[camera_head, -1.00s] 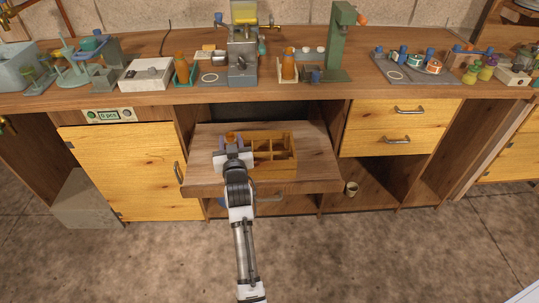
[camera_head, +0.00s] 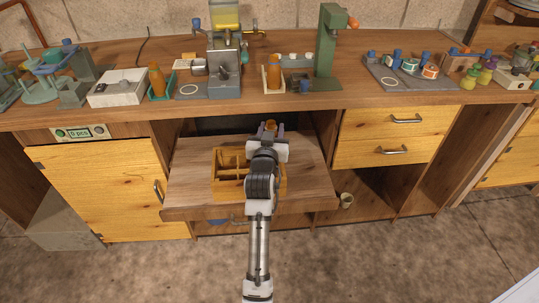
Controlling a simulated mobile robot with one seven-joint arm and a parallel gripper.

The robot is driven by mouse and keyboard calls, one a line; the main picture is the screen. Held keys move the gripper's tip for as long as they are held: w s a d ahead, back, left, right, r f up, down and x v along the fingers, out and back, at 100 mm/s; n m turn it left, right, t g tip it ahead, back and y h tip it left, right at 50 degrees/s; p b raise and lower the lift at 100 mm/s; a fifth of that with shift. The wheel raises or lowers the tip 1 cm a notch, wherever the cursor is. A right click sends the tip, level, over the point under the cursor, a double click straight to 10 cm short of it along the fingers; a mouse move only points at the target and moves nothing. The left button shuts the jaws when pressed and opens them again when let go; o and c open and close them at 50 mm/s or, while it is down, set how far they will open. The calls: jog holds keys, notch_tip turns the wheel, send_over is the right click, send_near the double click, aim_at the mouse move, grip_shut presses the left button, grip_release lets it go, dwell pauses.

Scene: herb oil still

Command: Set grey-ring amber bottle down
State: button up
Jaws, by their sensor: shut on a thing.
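My gripper (camera_head: 268,140) is seen from behind, over the far right part of a wooden divided crate (camera_head: 216,192) on the pull-out shelf (camera_head: 312,180). The amber top of a bottle (camera_head: 270,124) shows just beyond the jaws, which are shut on it. Its grey ring and lower part are hidden by my gripper, so I cannot tell whether it touches the crate or shelf. The crate's left compartments look empty; my arm covers much of its right side.
Amber bottles stand on the counter in a green tray (camera_head: 168,91) and a cream tray (camera_head: 266,84). A green press stand (camera_head: 328,50) rises at the back. A small cup (camera_head: 347,200) sits below.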

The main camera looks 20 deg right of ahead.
notch_tip(320, 180, down, 10)
jog(key=shift+r, duration=0.2)
jog(key=shift+f+b, duration=0.6)
jog(key=shift+b, duration=0.1)
jog(key=o, duration=1)
jog(key=v, duration=0.4)
jog(key=r+b+v, duration=0.1)
jog(key=v, duration=0.7)
jog(key=shift+r+b, duration=0.2)
jog(key=shift+b, duration=0.15)
